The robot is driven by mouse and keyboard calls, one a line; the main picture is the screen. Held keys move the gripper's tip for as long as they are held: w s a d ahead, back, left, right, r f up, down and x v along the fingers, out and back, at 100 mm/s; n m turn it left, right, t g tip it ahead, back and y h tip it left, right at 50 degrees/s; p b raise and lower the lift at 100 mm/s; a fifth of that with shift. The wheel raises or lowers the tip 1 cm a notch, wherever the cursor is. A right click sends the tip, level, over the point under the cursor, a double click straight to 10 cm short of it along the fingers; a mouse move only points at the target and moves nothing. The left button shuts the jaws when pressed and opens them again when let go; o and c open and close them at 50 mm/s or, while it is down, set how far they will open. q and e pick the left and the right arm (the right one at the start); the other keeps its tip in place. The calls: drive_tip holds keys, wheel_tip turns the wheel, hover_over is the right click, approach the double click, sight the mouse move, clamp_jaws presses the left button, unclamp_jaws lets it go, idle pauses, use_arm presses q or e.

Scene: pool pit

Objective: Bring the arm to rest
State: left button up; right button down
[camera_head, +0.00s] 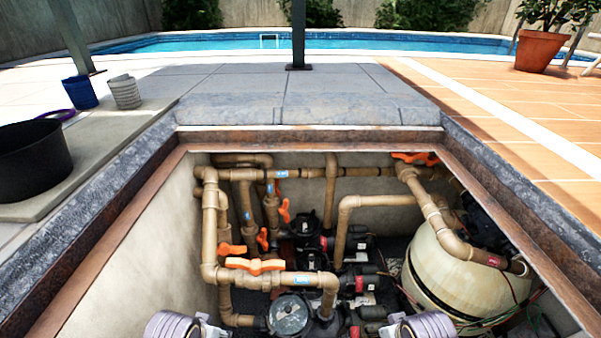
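Two grey-white rounded parts of my arms show at the bottom edge of the head view, one left of centre and one right of centre. They appear over the near part of the pit. The rest of both arms is cut off by the frame. Neither gripper's fingers show, so I cannot see whether they hold anything.
The pit's rusty metal rim (310,138) surrounds brown pipes (209,225), orange valve handles (255,266), black pumps (291,314) and a cream tank (455,280). A black tub (32,160), blue cup (80,92) and grey cup (125,92) stand left. A post (298,35) rises behind.

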use_arm(q)
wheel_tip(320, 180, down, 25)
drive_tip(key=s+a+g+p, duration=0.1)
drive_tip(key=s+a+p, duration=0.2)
drive_tip(key=p, duration=0.4)
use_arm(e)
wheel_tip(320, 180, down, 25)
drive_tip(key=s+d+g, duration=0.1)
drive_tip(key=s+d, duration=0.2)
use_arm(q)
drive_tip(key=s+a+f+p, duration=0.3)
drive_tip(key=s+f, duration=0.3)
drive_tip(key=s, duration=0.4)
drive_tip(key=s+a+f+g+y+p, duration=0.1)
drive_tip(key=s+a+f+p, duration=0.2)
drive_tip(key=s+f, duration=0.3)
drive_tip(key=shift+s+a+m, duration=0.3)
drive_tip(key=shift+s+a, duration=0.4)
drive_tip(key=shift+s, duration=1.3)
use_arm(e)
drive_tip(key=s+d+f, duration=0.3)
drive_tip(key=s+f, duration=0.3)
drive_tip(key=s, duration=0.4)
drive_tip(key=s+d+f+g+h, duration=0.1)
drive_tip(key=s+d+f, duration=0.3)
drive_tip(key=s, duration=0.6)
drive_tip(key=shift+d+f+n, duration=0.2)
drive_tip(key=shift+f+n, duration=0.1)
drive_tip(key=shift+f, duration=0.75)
